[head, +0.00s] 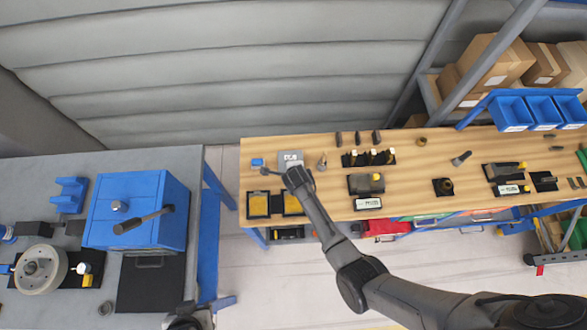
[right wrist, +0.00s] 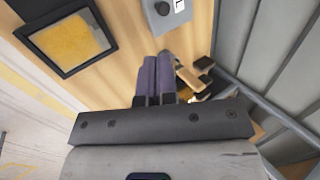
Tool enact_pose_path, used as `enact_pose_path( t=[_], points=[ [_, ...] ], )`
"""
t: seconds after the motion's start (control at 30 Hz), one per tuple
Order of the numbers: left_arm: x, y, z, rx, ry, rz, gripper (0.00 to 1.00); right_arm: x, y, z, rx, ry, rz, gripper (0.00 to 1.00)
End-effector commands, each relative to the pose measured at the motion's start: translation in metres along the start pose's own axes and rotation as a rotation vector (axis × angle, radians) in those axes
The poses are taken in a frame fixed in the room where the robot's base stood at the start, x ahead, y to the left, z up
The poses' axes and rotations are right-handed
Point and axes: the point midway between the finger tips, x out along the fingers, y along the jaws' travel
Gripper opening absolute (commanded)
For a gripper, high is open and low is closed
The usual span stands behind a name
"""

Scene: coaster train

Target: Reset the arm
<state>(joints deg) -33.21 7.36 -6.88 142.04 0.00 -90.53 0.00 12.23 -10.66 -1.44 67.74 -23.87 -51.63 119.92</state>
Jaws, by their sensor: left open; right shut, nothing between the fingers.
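My right arm (head: 360,283) reaches in from the lower right of the head view, over the left end of the wooden bench (head: 320,203). Its gripper is near a grey labelled block (head: 290,158), which partly shows in the right wrist view (right wrist: 165,16). In that view the right gripper's fingers (right wrist: 155,75) are together with nothing between them. They point down toward the bench; I cannot tell whether they touch anything. My left gripper (head: 190,318) is cut off at the bottom edge of the head view, near the grey table, open.
A blue box with a dark lever (head: 150,200) stands on the grey table (head: 100,170) at left. Yellow pads in black frames (head: 258,205) lie near the right arm's end. Several tools and blocks line the bench. Blue bins (head: 510,112) are at right. Open floor (head: 275,290) lies in front.

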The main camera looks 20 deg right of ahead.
Motion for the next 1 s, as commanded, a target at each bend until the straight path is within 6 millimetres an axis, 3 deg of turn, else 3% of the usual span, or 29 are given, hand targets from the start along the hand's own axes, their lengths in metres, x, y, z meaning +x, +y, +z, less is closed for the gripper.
enact_pose_path(
  t=[0.3, 0.47, 0.77, 0.87, 1.0],
  points=[
    [0.0, 0.003, -0.001, -0.01, 0.002, 0.008, 0.43, -0.008, 0.0, 0.0, -0.005, 0.0, 0.001, 0.0],
    [0.0, 0.004, -0.001, -0.013, 0.002, 0.011, 0.43, -0.008, 0.0, -0.001, -0.135, 0.001, 0.003, 0.0],
    [0.0, 0.003, -0.001, -0.011, 0.002, 0.009, 0.43, -0.016, 0.014, -0.006, -0.802, -0.021, 0.14, 0.0],
    [0.0, 0.002, -0.001, -0.008, 0.002, 0.006, 0.43, -0.034, 0.0, -0.005, -1.02, -0.062, 0.143, 0.0],
    [0.0, 0.001, 0.0, -0.003, 0.001, 0.002, 0.43, -0.076, -0.036, -0.001, -1.318, -0.121, 0.08, 0.0]
  ],
)
